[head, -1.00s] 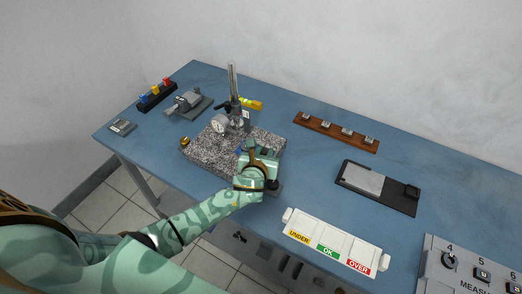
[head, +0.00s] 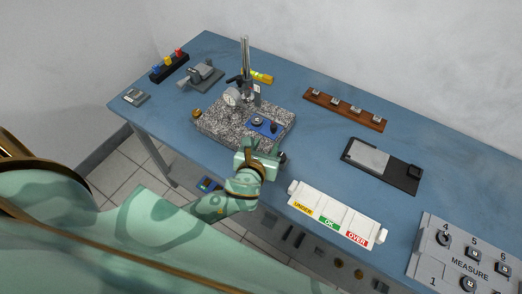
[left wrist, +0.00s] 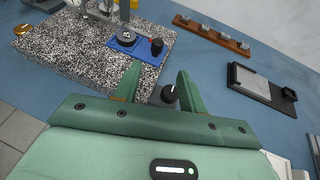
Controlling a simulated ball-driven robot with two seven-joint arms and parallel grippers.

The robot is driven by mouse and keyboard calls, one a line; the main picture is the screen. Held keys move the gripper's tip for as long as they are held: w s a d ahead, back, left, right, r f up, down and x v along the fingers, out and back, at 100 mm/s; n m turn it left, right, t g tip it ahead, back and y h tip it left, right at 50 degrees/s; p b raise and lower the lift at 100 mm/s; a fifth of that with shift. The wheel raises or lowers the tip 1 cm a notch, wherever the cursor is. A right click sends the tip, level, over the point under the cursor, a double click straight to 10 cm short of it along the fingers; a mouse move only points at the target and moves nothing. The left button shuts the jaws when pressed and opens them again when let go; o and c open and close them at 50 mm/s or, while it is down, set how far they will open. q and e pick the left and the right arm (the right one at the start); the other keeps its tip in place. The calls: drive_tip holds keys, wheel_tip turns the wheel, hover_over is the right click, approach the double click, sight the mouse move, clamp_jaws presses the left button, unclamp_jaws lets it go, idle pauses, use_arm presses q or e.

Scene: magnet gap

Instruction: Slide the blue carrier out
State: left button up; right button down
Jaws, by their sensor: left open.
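The blue carrier (head: 266,127) lies flat on the speckled granite plate (head: 215,128), near its right corner. A round grey part sits on the carrier and a dark upright knob stands at its right end. It also shows in the left wrist view (left wrist: 113,43), beyond my fingertips. My left gripper (head: 263,150) is open and empty at the front edge of the granite, apart from the carrier. Its two green fingers (left wrist: 159,72) point toward the carrier. The dial gauge (head: 231,98) on its stand is left of the carrier. My right gripper is not in view.
A black knob with a white mark (left wrist: 169,94) sits between and below my fingers. The white UNDER/OK/OVER tray (head: 335,215) stands to the right. A wooden rack with small blocks (head: 345,109) and a dark board (head: 382,166) lie farther right. Blue bench is bare between them.

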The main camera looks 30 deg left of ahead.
use_arm(q)
drive_tip(key=v, duration=0.4)
idle(0.4)
drive_tip(key=s+a+r+n+g+y, duration=0.1)
drive_tip(key=s+a+r+n+g, duration=0.35)
drive_tip(key=n, duration=0.85)
drive_tip(key=s+a+r+n+g+y, duration=0.15)
drive_tip(key=s+a+n, duration=0.5)
drive_tip(key=n, duration=0.65)
drive_tip(key=s+d+f+n+g+h+b, duration=0.1)
drive_tip(key=s+d+f+g+h+b, duration=0.2)
drive_tip(key=f, duration=1.3)
drive_tip(key=s+d+f+h+b, duration=0.1)
drive_tip(key=s+d+f, duration=0.25)
drive_tip(key=f, duration=1.25)
drive_tip(key=s+f+n+g+b, duration=0.2)
drive_tip(key=s+f+n+g, duration=0.1)
drive_tip(key=s+f, duration=1.4)
drive_tip(key=s+a+h, duration=0.1)
drive_tip(key=s, duration=0.2)
drive_tip(key=shift+b, duration=0.3)
